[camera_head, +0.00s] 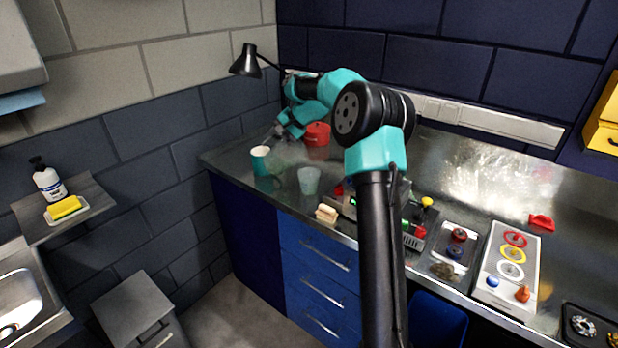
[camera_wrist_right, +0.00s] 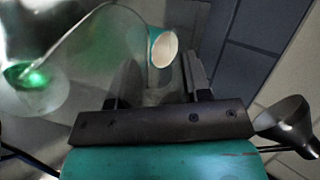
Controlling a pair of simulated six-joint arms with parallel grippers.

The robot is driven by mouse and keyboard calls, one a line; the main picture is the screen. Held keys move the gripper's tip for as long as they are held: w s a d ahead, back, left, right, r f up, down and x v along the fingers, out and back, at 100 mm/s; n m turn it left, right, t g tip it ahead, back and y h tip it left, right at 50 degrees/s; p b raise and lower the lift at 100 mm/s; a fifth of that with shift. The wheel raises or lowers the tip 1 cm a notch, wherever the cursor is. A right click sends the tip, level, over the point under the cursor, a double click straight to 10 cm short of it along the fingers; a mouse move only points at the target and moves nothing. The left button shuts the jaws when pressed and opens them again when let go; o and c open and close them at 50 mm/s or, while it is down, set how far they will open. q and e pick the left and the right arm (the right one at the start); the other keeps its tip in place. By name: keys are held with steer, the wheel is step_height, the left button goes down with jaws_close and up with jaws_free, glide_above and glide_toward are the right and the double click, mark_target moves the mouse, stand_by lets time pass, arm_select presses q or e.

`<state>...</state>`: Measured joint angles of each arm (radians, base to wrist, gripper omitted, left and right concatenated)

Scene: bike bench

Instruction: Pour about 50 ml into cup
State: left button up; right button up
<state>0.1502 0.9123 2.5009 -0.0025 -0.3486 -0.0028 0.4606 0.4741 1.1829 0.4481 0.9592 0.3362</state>
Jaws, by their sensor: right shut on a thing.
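A teal cup (camera_head: 260,160) with a pale inside stands upright at the left end of the steel bench. It shows in the right wrist view (camera_wrist_right: 163,48) just beyond my fingers. My right gripper (camera_head: 281,133) reaches over the bench's far left, right of and behind the teal cup. In the wrist view its fingers (camera_wrist_right: 160,82) are shut on a clear, see-through vessel (camera_wrist_right: 112,22), whose outline is faint. In the head view that vessel is barely visible, so its tilt and contents are unclear. A translucent cup (camera_head: 309,180) stands nearer the front edge. My left gripper is not in view.
A wooden block (camera_head: 326,214) lies at the front edge. Rings on a panel (camera_head: 511,258) and small parts fill the right side.

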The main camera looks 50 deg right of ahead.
steer(key=shift+w, duration=0.1)
stand_by(0.4)
steer(key=shift+w+a+f+g+h, duration=0.15)
steer(key=shift+w+a+g+h, duration=0.15)
steer(key=shift+g, duration=0.2)
steer(key=shift+w+a+f+g+h, duration=0.15)
steer(key=shift+w+g+h, duration=0.15)
steer(key=shift+w+g, duration=0.15)
steer(key=shift+w+a+f+g+h+b, duration=0.2)
steer(key=shift+w+f+g, duration=0.15)
steer(key=shift+f, duration=0.15)
steer(key=shift+w+a+f+g+h+b, duration=0.1)
steer(key=shift+w+a+f+g+b, duration=0.1)
steer(key=shift+w+f+g, duration=0.2)
steer(key=w+a+f+g+h+b, duration=0.1)
steer(key=w+a+f+g+h, duration=0.1)
steer(key=f+g, duration=0.3)
steer(key=shift+w+f+h, duration=0.4)
steer(key=shift+w+f, duration=0.45)
steer(key=shift+f, duration=0.15)
